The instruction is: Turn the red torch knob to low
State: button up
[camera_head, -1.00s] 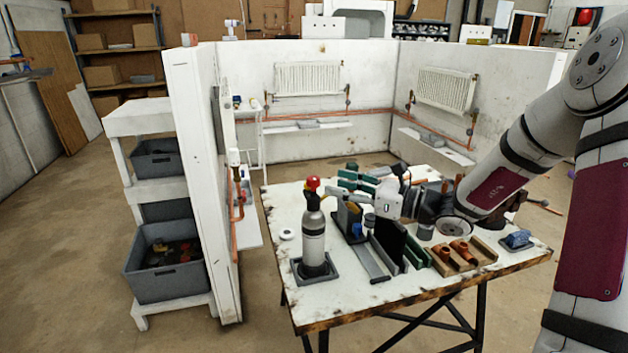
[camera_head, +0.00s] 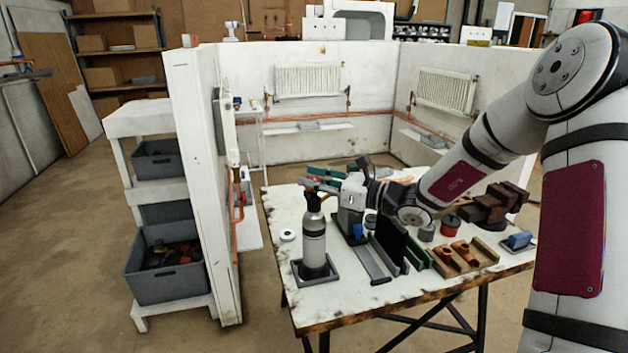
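The torch is a grey bottle (camera_head: 314,242) with a dark neck, standing upright in a dark square tray (camera_head: 335,272) at the table's front left. My gripper (camera_head: 312,186) reaches in from the right at the height of the torch's top. Its dark fingers overlap the torch head and hide the red knob. I cannot tell whether the fingers touch the knob or how far they are apart.
The white worktable (camera_head: 350,310) also holds a wooden tray with copper fittings (camera_head: 462,256), dark upright plates (camera_head: 388,245), a blue block (camera_head: 518,240) and stacked brown bricks (camera_head: 494,207). A white ring (camera_head: 287,235) lies left of the torch, with clear tabletop around it.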

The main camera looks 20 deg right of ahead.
grip_shut()
jog(key=shift+g, duration=0.3)
jog(key=shift+n+g+y, duration=1.1)
jog(key=n+g+y, duration=0.1)
jog(key=g, duration=0.1)
jog(key=n+g+y+b, duration=0.1)
jog(key=n+g, duration=0.1)
jog(key=g, duration=0.1)
jog(key=shift+w+f+n, duration=0.15)
jog(key=shift+n, duration=0.15)
jog(key=n+g+b, duration=0.1)
jog(key=n+g, duration=0.1)
jog(key=g, duration=0.1)
jog(key=n+g+y+b, duration=0.1)
jog(key=n+g+b, duration=0.1)
jog(key=g, duration=0.1)
jog(key=shift+b, duration=0.3)
jog(key=shift+n+g+b, duration=0.9)
jog(key=shift+g, duration=0.6)
jog(key=shift+g+h, duration=0.3)
